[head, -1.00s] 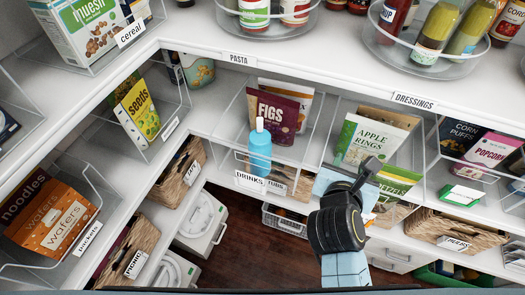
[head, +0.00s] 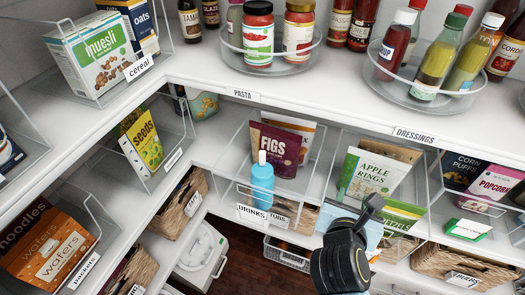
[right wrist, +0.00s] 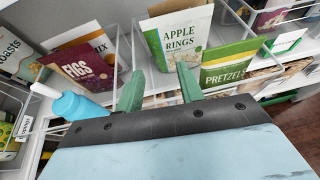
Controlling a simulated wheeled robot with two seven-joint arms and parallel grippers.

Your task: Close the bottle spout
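A light blue bottle (head: 262,180) with a pale spout at its top stands upright on the middle shelf, in front of the figs bag. It also shows in the right wrist view (right wrist: 78,106), at the left, with its pale spout (right wrist: 54,92) at the upper left end. Whether the spout is open is too small to tell. My right gripper (head: 358,204) is to the right of the bottle, apart from it, in front of the apple rings bag. In the right wrist view its two green fingers (right wrist: 160,88) are spread with nothing between them. My left gripper is not in view.
Clear bins hold the figs bag (head: 275,150) and the apple rings bag (head: 372,175). A pretzels bag (right wrist: 228,64) is just right of my right gripper. The upper shelf edge (head: 300,107) overhangs behind the bottle. Open shelf surface lies left of the bottle.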

